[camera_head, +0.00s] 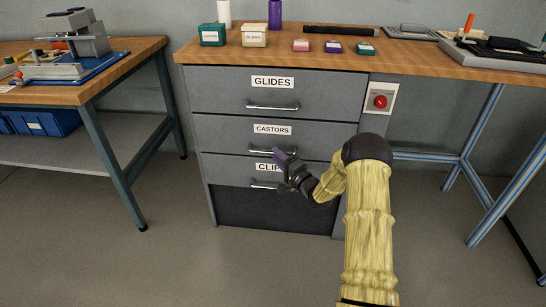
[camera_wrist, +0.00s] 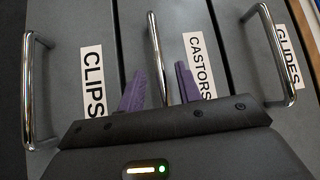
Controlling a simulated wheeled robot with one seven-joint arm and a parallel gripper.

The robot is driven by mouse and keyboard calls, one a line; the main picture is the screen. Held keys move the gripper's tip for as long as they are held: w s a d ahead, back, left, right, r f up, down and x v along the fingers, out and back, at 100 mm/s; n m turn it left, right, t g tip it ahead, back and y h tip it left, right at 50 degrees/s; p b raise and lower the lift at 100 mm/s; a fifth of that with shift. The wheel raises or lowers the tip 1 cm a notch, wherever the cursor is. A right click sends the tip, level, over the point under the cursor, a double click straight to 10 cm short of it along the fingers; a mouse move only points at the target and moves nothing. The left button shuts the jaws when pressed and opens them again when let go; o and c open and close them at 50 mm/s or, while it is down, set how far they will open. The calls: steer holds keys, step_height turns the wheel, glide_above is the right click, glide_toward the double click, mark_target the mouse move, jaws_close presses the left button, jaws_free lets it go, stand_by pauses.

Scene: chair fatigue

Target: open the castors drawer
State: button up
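The grey castors drawer (camera_head: 222,134) is the middle one of the cabinet, with a white CASTORS label (camera_head: 272,130) and a metal bar handle (camera_head: 258,150). It looks shut. My gripper (camera_head: 284,158) is in front of its handle and hides the handle's right part. In the wrist view the purple fingers of my gripper (camera_wrist: 161,82) are apart, one on each side of the castors handle (camera_wrist: 153,40). I cannot tell whether either finger touches the bar. The CASTORS label (camera_wrist: 201,65) shows just right of the fingers there.
The glides drawer (camera_head: 225,90) above and clips drawer (camera_head: 225,168) below look shut; their handles flank my gripper in the wrist view. A red button (camera_head: 380,101) is right of the cabinet. Small boxes stand on the wooden top (camera_head: 400,55). Floor in front is clear.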

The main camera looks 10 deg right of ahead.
steer(key=shift+b+x, duration=0.3)
steer(key=shift+x, duration=1.2)
jaws_close()
